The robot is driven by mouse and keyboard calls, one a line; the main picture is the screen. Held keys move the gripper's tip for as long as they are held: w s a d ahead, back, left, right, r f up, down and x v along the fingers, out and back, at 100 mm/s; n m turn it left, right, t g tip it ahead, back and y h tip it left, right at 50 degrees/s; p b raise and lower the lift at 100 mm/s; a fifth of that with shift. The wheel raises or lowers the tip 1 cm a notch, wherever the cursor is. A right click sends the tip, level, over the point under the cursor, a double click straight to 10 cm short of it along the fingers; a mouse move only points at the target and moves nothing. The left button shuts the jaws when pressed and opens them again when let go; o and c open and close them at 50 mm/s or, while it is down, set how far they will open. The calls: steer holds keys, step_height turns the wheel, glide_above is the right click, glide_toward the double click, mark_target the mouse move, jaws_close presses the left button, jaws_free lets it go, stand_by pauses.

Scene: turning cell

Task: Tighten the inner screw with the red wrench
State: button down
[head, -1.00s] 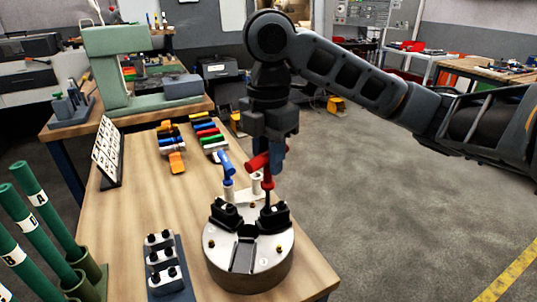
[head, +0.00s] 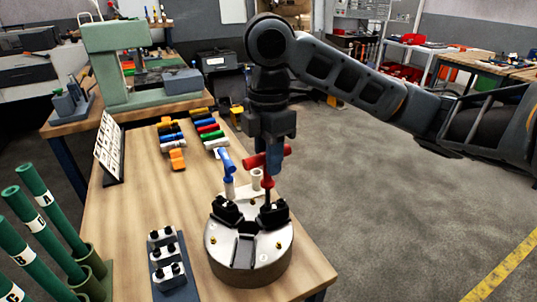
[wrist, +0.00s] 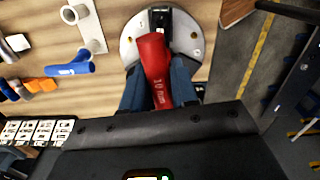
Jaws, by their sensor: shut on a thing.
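The red wrench (head: 256,160) stands upright with its cross handle in my gripper (head: 275,160). Its thin dark shaft runs down to the black right-hand jaw block (head: 272,214) of the round chuck (head: 248,270). My gripper is shut on the handle, above the chuck. In the wrist view the red handle (wrist: 155,65) lies between the blue-grey fingers (wrist: 158,90) and carries small print that seems to read 10 Nm. The screw under the wrench tip is hidden, so I cannot tell how deep the tip sits.
A blue wrench (head: 224,160) stands in a white holder (head: 256,180) behind the chuck. A grey block with black knobs (head: 165,262) and green tubes (head: 40,228) stand to the left. Coloured parts (head: 208,130) lie farther back. Open floor lies right of the table.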

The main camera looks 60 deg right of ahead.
steer(key=shift+r+m+p, duration=0.1)
steer(key=shift+m+p, duration=0.75)
steer(key=shift+m, duration=0.55)
steer(key=shift+m, duration=1.4)
steer(key=m, duration=0.2)
steer(key=shift+m, duration=0.4)
